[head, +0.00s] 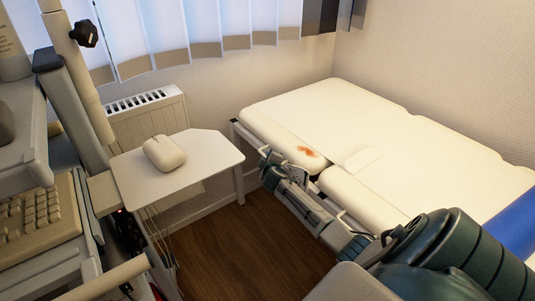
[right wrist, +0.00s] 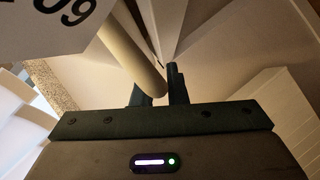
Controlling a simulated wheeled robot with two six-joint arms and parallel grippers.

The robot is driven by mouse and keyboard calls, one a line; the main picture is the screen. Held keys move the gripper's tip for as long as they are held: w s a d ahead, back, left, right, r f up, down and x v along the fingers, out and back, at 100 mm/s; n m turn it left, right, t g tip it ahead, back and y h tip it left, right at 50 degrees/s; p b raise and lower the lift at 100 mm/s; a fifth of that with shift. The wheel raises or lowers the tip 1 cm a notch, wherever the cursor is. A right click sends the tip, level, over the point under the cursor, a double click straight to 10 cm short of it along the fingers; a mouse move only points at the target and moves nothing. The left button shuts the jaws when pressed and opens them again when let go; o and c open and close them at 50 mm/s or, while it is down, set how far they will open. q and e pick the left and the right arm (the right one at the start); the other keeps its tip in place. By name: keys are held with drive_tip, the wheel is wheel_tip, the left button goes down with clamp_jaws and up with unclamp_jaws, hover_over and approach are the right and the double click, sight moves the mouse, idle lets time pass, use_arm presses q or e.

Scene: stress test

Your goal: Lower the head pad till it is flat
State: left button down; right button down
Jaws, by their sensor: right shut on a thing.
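The head pad (head: 290,112) is the cream end section of the couch, at its far left in the head view, with an orange-red stain near its front edge. It looks nearly level with the neighbouring pad; a slight tilt is hard to judge. My right gripper (head: 266,156) is at the pad's front edge, just below it. In the right wrist view, its fingers (right wrist: 158,88) are shut on a beige rod (right wrist: 130,48) that runs up to the left. Where the rod joins the couch is hidden. My left gripper is not in view.
A white side table (head: 205,160) with a cream rounded object (head: 164,154) stands left of the couch. A radiator (head: 150,115) is behind it. A beige keyboard (head: 40,215) is at the left. Wooden floor (head: 225,245) is clear between. A white plate marked 09 (right wrist: 45,25) shows in the wrist view.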

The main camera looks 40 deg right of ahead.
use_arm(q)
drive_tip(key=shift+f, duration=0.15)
use_arm(e)
drive_tip(key=shift+s+f, duration=0.15)
drive_tip(key=shift+f, duration=0.2)
drive_tip(key=c, duration=1.5)
unclamp_jaws()
drive_tip(key=shift+o, duration=0.2)
drive_tip(key=shift+r, duration=0.1)
drive_tip(key=shift+r, duration=0.1)
